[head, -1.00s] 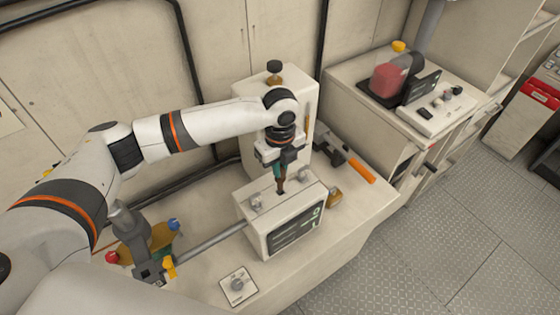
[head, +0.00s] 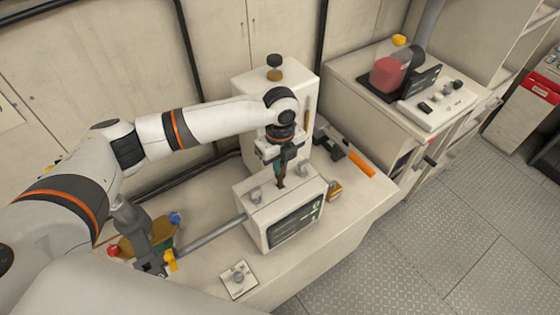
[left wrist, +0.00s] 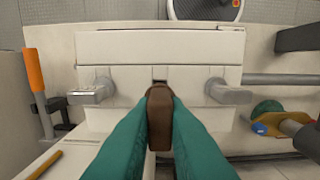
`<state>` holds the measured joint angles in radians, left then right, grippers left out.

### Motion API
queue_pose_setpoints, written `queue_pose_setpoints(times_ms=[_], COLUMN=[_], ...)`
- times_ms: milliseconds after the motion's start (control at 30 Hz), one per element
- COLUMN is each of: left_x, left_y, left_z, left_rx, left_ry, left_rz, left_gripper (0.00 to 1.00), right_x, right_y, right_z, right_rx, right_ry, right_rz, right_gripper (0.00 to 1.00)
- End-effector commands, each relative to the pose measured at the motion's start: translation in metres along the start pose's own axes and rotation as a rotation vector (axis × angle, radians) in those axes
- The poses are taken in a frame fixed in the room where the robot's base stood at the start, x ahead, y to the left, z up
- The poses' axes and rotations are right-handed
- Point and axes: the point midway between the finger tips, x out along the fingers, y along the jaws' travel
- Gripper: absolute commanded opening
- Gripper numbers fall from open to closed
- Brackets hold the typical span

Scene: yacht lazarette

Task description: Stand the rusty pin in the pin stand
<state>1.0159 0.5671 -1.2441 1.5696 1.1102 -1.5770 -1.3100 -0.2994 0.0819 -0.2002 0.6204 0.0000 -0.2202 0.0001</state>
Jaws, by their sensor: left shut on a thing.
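My left gripper (head: 279,168) is shut on the rusty pin (head: 281,183), a short brown piece pointing down. In the left wrist view the brown pin (left wrist: 160,112) sits between the two teal fingers. The pin stand appears to be the white box (head: 262,206) with a dark screen on its front, directly below the gripper. The left wrist view shows the box top (left wrist: 120,52) with a small dark square hole (left wrist: 160,80) right at the pin's end. I cannot tell whether the tip is inside the hole. My right gripper is not in view.
Two grey clamps (left wrist: 228,92) flank the hole. A taller white cabinet (head: 250,84) stands behind the box. An orange-handled tool (head: 360,165) lies to the right. A grey bar (head: 213,236) runs left from the box. A small switch plate (head: 238,280) lies in front.

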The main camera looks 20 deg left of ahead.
Motion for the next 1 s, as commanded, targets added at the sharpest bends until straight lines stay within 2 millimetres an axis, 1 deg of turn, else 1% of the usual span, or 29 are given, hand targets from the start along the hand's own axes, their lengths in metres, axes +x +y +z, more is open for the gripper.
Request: queue_pose_setpoints(times_ms=[267,600,1000], left_x=[-0.0001,0.0033,0.0041], left_y=[0.0001,-0.0001,0.0000], left_z=[0.0001,0.0005,0.0002], left_rx=[0.000,0.000,0.000], left_ry=[0.000,-0.001,-0.001], left_rz=[0.000,0.000,0.001], left_gripper=[0.00,0.00,0.00], right_x=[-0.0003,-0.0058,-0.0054], right_y=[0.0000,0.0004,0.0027], right_z=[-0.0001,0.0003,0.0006], right_rx=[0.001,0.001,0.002], right_ry=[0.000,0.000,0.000], right_rz=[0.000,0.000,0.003], right_gripper=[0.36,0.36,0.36])
